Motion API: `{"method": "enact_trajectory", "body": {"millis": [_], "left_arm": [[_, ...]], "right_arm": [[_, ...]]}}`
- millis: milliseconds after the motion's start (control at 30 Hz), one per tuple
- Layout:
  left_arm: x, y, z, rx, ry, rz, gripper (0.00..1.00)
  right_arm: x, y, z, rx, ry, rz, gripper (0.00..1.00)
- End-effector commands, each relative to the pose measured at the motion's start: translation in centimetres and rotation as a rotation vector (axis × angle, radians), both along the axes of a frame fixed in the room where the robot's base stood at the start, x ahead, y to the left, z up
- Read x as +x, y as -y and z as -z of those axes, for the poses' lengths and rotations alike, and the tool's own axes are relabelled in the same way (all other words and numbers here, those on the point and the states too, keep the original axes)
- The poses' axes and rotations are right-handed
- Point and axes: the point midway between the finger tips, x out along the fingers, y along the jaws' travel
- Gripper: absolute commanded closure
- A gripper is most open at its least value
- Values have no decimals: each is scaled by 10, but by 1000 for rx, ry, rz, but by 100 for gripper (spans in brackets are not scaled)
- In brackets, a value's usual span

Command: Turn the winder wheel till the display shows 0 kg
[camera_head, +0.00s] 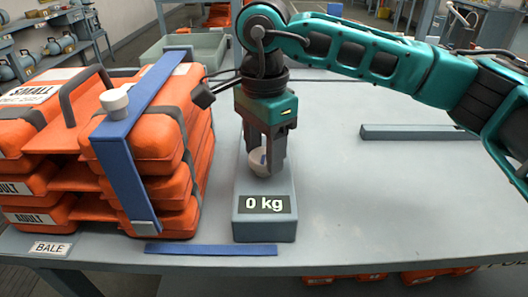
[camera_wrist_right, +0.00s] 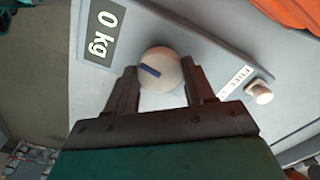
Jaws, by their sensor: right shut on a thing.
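The winder (camera_head: 243,205) is a long grey box on the table, and its display (camera_head: 265,204) reads "0 kg". The display also shows in the right wrist view (camera_wrist_right: 103,32). The winder wheel (camera_head: 258,163) is a round cream knob on top of the box. In the right wrist view the wheel (camera_wrist_right: 166,60) carries a short blue mark. My right gripper (camera_head: 267,168) points down over the box and is shut on the wheel, a finger on each side (camera_wrist_right: 162,85). My left gripper is not in view.
A bale of orange cases (camera_head: 165,135) with a blue strap (camera_head: 122,160) stands left of the winder. A blue strip (camera_head: 210,250) lies at the table's front edge. A grey bar (camera_head: 425,132) lies at the right. The table right of the winder is mostly clear.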

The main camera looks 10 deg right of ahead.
Motion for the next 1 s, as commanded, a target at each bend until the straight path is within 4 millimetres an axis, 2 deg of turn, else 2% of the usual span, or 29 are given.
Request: {"method": "enact_trajectory", "body": {"millis": [333, 900, 933, 1000], "left_arm": [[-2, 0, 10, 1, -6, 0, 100], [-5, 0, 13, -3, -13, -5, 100], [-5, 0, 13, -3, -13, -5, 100], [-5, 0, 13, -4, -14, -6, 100]], "right_arm": [[0, 0, 0, 1, 0, -152, 77], [0, -1, -1, 1, 0, -184, 77], [0, -1, -1, 1, 0, -184, 45], [0, -1, -1, 1, 0, -183, 38]]}}
